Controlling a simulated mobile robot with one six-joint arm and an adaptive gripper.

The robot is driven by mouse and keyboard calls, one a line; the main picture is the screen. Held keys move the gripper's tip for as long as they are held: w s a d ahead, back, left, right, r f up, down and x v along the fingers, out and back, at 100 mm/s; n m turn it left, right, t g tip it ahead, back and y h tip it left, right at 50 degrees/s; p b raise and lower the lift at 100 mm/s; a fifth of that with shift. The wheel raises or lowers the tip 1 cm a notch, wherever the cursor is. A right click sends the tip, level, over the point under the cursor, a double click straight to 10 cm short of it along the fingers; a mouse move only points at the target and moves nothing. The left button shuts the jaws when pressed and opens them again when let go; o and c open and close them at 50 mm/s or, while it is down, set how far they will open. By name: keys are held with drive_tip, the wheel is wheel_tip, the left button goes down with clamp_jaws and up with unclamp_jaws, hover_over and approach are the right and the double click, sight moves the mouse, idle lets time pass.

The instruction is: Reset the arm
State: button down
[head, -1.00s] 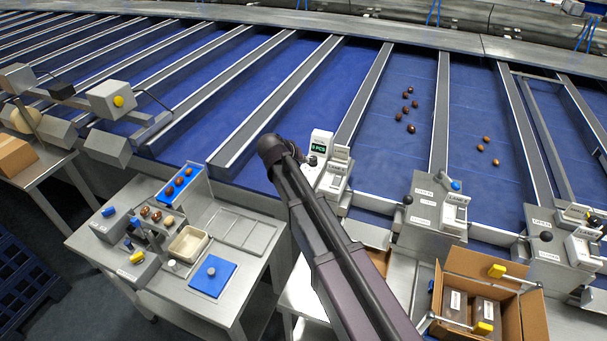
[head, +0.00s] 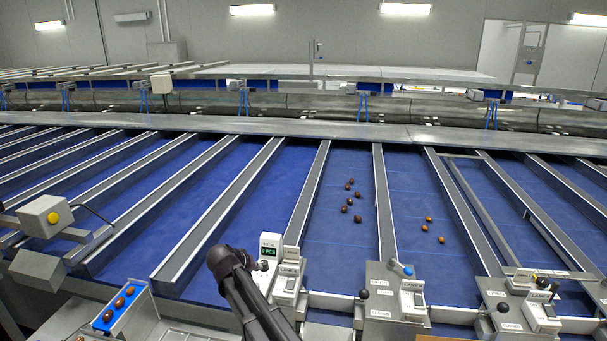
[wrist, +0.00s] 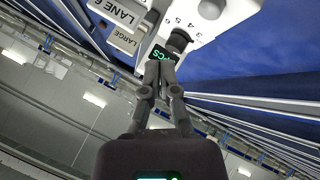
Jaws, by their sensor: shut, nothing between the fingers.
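My gripper (wrist: 162,60) shows in the wrist view with its two grey fingers together and nothing between them. Its tips point at a white counter unit with a lit green display (wrist: 164,54) and a dark knob (wrist: 178,40), and overlap them in the picture. I cannot tell whether they touch. In the head view my dark arm (head: 243,292) rises from the bottom edge beside the counter unit (head: 270,247). The fingers cannot be made out there.
Blue lanes with grey dividers (head: 380,205) fill the middle. Dark dates (head: 348,197) and amber dates (head: 428,229) lie on two lanes. Lane control boxes (head: 396,300) line the front edge. A blue tray (head: 112,319) with several dates stands at lower left.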

drive_tip(key=s+d+f+g, duration=0.1)
drive_tip(key=d, duration=0.3)
drive_tip(key=s+d+f+b, duration=0.1)
drive_tip(key=d+f, duration=0.1)
drive_tip(key=d, duration=0.2)
drive_tip(key=s+d+f+m+g+b, duration=0.1)
drive_tip(key=d, duration=0.3)
drive_tip(key=shift+d+f+g, duration=0.2)
drive_tip(key=shift+d+g, duration=0.1)
drive_tip(key=shift+d, duration=0.05)
drive_tip(key=s+d+f+m+g+y+b, duration=0.1)
drive_tip(key=s+d+f, duration=0.3)
drive_tip(key=s+d, duration=0.4)
drive_tip(key=s+d+f+m+g+y+b, duration=0.1)
drive_tip(key=s+d+f+g+y+b, duration=0.2)
drive_tip(key=s+d, duration=0.6)
drive_tip(key=d+f+g+b, duration=0.1)
drive_tip(key=d, duration=0.4)
drive_tip(key=shift+s+d+f+m, duration=0.15)
drive_tip(key=shift+d+m, duration=0.05)
drive_tip(key=shift+m, duration=0.1)
